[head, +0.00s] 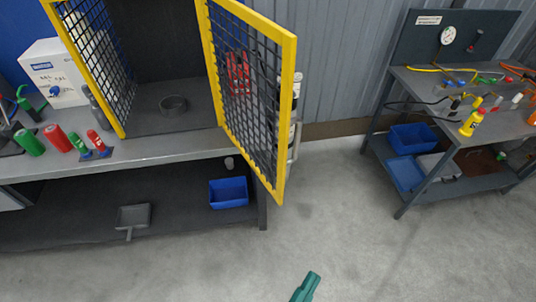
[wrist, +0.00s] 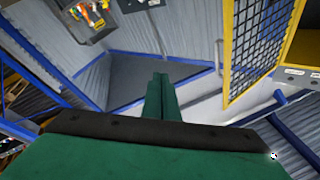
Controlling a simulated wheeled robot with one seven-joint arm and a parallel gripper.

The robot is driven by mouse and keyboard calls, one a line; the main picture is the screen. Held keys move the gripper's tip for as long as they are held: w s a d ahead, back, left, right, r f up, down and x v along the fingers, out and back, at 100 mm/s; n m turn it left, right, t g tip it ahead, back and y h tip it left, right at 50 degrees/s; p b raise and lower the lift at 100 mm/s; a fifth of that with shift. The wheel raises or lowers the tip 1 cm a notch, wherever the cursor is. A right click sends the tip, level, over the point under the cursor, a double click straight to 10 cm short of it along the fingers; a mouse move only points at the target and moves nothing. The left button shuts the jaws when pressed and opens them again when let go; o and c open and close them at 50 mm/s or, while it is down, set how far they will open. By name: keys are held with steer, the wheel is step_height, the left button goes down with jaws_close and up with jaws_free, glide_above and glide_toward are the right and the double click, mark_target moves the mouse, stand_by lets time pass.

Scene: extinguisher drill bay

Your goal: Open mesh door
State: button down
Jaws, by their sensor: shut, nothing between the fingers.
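The mesh door (head: 288,100) has a yellow frame and dark mesh. It stands swung out from the yellow-framed cage on the bench, reaching past the bench's front edge, and the cage front is uncovered. A grey handle (head: 294,142) shows at its free edge. The door also shows at the upper right of the wrist view (wrist: 229,62). My green gripper (head: 313,276) is low in the head view, below the door's lower corner and apart from it. In the wrist view its fingers (wrist: 160,78) are together with nothing between them.
The bench (head: 180,147) also holds red and green cylinders and a white box (head: 53,72). A blue bin (head: 228,191) is on the lower shelf. A second workbench (head: 415,80) stands right. Floor between is clear.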

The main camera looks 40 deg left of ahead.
steer(key=w+a+r+m+t+h, duration=0.2)
steer(key=a+r+m+t+h, duration=0.3)
steer(key=r+m, duration=0.55)
steer(key=m+g+h, duration=0.2)
steer(key=m+g, duration=0.7)
steer(key=m, duration=1.6)
glide_toward(275, 153)
steer(key=shift+n, duration=0.25)
steer(key=x, duration=0.5)
steer(key=shift+w, duration=0.25)
steer(key=shift+w+d, duration=0.1)
steer(key=shift+w, duration=0.4)
